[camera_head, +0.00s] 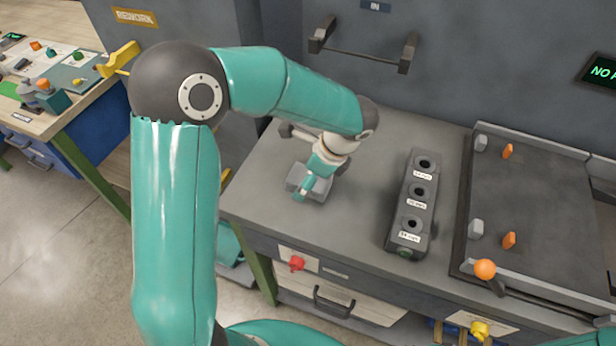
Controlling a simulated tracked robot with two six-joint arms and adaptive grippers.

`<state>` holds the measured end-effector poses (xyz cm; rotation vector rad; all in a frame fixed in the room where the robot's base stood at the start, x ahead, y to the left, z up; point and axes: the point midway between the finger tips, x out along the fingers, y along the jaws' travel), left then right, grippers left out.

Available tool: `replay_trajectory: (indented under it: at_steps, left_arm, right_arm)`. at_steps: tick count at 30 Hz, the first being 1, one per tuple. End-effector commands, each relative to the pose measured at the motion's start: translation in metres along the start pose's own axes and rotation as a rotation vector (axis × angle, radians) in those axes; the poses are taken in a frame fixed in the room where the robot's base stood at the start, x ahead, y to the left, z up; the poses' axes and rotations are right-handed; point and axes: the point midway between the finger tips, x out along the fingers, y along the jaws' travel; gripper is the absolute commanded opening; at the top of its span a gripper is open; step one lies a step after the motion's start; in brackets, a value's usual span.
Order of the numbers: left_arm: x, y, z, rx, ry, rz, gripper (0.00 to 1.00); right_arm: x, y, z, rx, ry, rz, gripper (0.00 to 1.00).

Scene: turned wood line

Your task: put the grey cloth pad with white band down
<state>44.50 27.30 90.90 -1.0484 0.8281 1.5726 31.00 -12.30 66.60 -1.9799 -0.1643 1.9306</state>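My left arm reaches in from the left and over the grey bench top (360,145). My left gripper (307,187) points down at the bench's left part, with one teal finger across the near face of a small grey pad (320,191). The pad shows on both sides of that finger, and the gripper looks shut on it. The other finger is hidden. I cannot make out the white band, nor whether the pad touches the bench or is just above it. My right gripper is not in view.
A grey block with three labelled holes (397,237) stands right of the pad. Further right is a dark tray (530,190) with orange and grey pegs and an orange-knobbed lever (484,269). Bench top between pad and block is clear. A handle bar (360,58) is on the wall behind.

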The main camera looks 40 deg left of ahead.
Motion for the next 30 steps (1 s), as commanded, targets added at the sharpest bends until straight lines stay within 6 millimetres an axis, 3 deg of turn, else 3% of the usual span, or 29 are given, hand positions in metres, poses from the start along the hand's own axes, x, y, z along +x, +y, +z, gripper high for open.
replay_trajectory:
  at_steps: [18, 30]
  left_arm:
    - [-0.105, -0.001, -0.001, 0.001, 0.002, -0.003, 0.91]
    - [-0.118, 0.000, -0.001, 0.002, 0.001, -0.001, 0.91]
  right_arm:
    - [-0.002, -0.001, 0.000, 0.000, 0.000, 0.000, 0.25]
    - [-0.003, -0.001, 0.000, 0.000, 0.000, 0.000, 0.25]
